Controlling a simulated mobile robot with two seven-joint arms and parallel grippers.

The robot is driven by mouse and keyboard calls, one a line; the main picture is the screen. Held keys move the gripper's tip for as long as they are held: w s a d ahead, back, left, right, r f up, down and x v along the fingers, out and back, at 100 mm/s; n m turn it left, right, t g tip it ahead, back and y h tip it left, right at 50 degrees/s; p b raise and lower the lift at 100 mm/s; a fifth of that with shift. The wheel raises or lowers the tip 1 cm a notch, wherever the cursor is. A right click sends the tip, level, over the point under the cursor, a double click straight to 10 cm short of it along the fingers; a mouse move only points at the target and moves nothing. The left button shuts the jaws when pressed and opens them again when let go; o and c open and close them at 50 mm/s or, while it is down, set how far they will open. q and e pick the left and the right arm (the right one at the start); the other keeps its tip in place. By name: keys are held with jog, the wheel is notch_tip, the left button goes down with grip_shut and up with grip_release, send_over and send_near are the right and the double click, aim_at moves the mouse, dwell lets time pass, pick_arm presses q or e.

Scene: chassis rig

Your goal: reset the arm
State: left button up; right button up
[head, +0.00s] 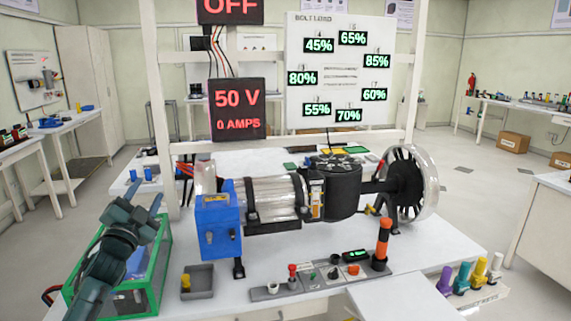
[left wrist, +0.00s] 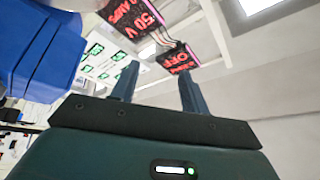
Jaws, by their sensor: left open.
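My left arm comes in from the lower left in the head view, with its gripper (head: 143,206) raised over the green-framed clear box (head: 162,262). The gripper is open and empty, its two fingers apart and pointing up. In the left wrist view the same open fingers (left wrist: 156,88) have nothing between them. A blue box (head: 217,228) on the rig stands just right of the gripper, apart from it. A blue part also fills the upper left of the left wrist view (left wrist: 38,50). My right gripper is not in view.
The rig's motor and clear cylinder (head: 275,198) lie across the white table (head: 330,292). A clear-rimmed wheel (head: 411,190) is at the right end. In front are a grey tray (head: 198,281), a control strip (head: 318,276) and an orange-and-black handle (head: 382,245). Displays read OFF (head: 230,8) and 50 V (head: 238,108).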

pick_arm(q)
jog(key=w+a+f+n+g+y, duration=0.1)
jog(key=a+f+n+g+y, duration=0.25)
jog(key=f+n, duration=0.4)
jog(key=s+d+f+g+h, duration=0.1)
jog(key=s+d+f+g, duration=0.1)
jog(key=s+d+f, duration=0.45)
jog(key=s+d+f+g+h, duration=0.15)
jog(key=s+f, duration=0.25)
jog(key=f, duration=0.5)
jog(key=s+d+f+g+h, duration=0.1)
jog(key=s+d+f, duration=0.2)
jog(key=s, duration=0.6)
jog(key=s+d+f+g+h, duration=0.1)
jog(key=s+d+f, duration=0.3)
jog(key=s, duration=0.6)
jog(key=s+d+f+g, duration=0.2)
jog(key=s+d+f, duration=0.2)
jog(key=s, duration=0.6)
jog(key=d+n, duration=0.1)
jog(key=d, duration=0.1)
jog(key=shift+d+h, duration=0.35)
jog(key=shift+h, duration=0.05)
jog(key=shift+f, duration=0.1)
jog(key=shift+c, duration=0.6)
